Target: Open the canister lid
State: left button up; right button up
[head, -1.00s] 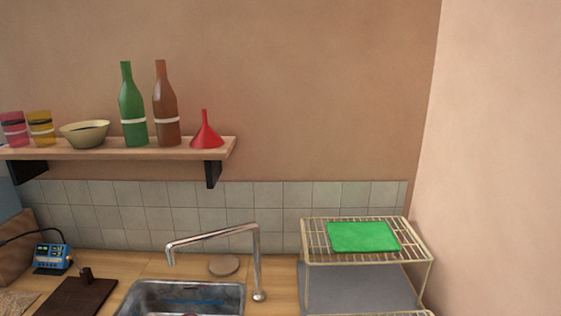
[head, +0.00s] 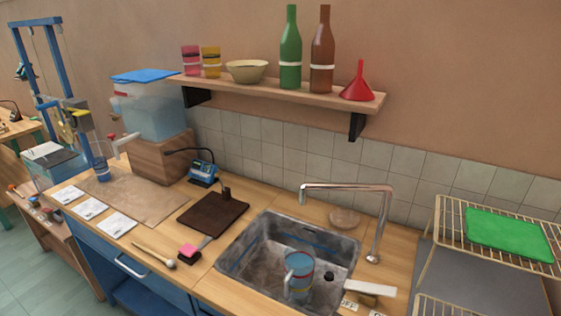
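A translucent box-shaped container (head: 155,113) with a flat blue lid (head: 146,76) stands on a wooden block at the back left of the counter. It is the only lidded vessel I can make out, but I cannot tell for certain that it is the canister. The lid lies across its top and looks shut. A pale spout with a red part (head: 113,137) shows at its front left. Neither of my grippers is in view.
A sink (head: 235,258) holding a blue banded mug (head: 299,272) is in the middle, under a faucet (head: 387,220). A wire rack (head: 440,235) with a green board stands right. A shelf (head: 290,95) with bottles, bowl and red funnel (head: 358,86) hangs above.

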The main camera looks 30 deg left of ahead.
aim_at(145, 76)
jog(key=u, duration=1.85)
jog(key=i+j+z, duration=0.1)
jog(key=j, duration=1.35)
